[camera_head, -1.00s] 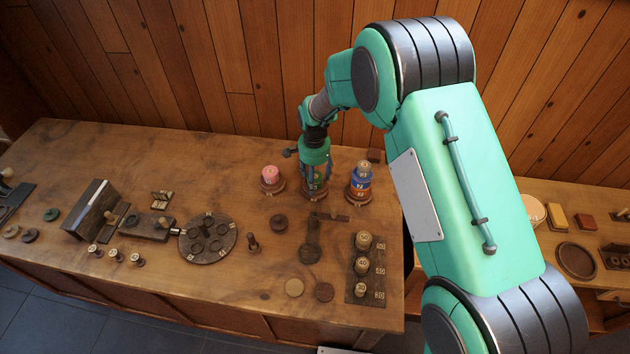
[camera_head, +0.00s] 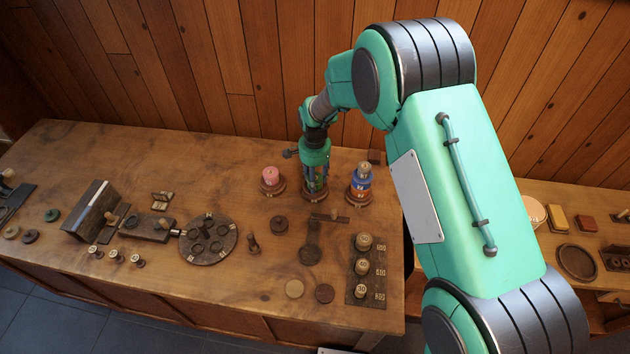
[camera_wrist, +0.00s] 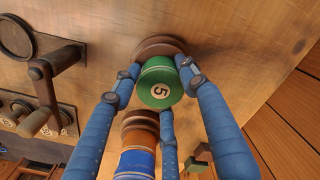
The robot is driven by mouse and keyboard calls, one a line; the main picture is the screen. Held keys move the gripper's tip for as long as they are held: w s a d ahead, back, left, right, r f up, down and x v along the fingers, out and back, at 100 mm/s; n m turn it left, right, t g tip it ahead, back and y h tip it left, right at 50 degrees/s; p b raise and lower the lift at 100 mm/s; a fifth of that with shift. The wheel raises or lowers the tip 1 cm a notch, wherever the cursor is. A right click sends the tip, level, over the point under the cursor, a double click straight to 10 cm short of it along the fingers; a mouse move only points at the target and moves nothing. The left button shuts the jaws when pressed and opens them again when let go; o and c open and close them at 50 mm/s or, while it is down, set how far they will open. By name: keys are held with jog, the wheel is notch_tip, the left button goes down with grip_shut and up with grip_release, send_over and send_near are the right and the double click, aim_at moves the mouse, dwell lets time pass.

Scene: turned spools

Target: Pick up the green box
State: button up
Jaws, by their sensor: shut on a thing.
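A round green spool (camera_wrist: 160,88) with a pale disc marked 5 on its end shows in the wrist view. My three-fingered gripper (camera_wrist: 159,98) is shut on it, with blue fingers around its sides. A brown turned base (camera_wrist: 158,46) shows just behind the spool; I cannot tell whether they touch. In the head view my gripper (camera_head: 316,188) points down at the back of the bench and mostly hides the spool. A small block with a green face (camera_wrist: 197,166) lies at the lower edge of the wrist view.
A pink spool (camera_head: 270,174) stands close left of my gripper, and a blue and orange stack (camera_head: 361,182) close right. A crank-like wooden piece (camera_head: 310,240) and a numbered peg board (camera_head: 364,290) lie in front. The plank wall (camera_head: 230,70) rises behind. Bare bench lies left of the pink spool.

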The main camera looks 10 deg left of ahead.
notch_tip(320, 180, up, 10)
jog(key=shift+p, duration=0.45)
dwell(0.7)
